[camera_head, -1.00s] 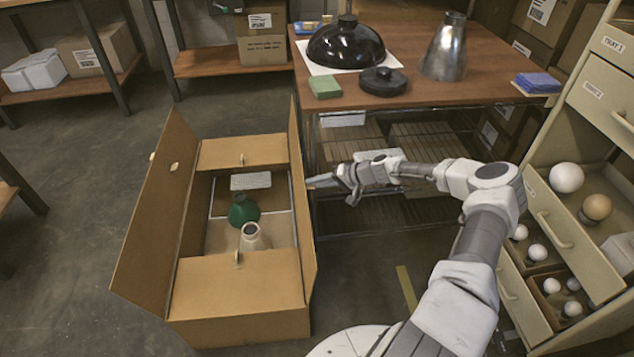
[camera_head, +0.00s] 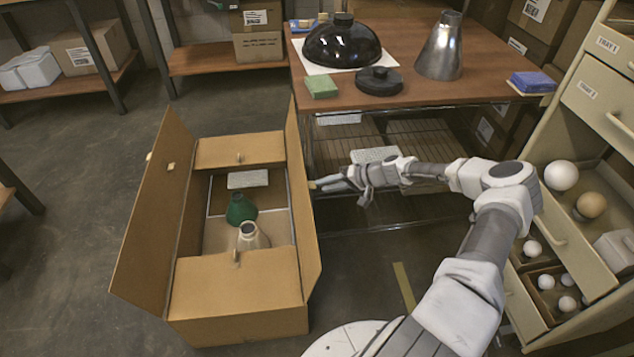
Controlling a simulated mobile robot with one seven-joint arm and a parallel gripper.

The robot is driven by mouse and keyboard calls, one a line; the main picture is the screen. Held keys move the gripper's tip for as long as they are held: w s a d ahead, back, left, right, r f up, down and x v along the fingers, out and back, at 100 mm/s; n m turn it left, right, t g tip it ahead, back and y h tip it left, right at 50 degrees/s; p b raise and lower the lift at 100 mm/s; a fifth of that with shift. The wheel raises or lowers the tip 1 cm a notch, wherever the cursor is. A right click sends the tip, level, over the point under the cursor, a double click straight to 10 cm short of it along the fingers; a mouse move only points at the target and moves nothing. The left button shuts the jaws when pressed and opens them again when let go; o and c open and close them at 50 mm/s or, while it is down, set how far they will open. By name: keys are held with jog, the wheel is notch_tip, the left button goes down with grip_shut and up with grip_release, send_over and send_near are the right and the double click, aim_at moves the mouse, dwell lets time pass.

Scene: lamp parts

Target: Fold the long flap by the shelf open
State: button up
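A cardboard box (camera_head: 240,326) stands on the floor at left centre. Its long flap on the shelf side (camera_head: 302,205) stands roughly upright, seen nearly edge-on. The opposite long flap (camera_head: 152,220) stands up and leans outward to the left. The two short flaps, far (camera_head: 241,150) and near (camera_head: 235,284), lie roughly flat over the box ends. My gripper (camera_head: 318,185) is just right of the shelf-side flap, at about mid-length, with its tips at or very near the flap. Whether they touch it, and whether the fingers are apart, I cannot tell.
A green shade (camera_head: 241,210) and a pale shade (camera_head: 251,238) are inside the box. The shelf table (camera_head: 440,92) holds a black dome (camera_head: 342,43) and a metal cone (camera_head: 441,50). Open drawers (camera_head: 560,228) with bulbs stand right. Floor left of the box is clear.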

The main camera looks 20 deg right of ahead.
jog(key=p+v, duration=0.3)
jog(key=v, duration=1)
jog(key=shift+r, duration=0.3)
jog(key=shift+w+a, duration=0.1)
jog(key=shift+a, duration=0.05)
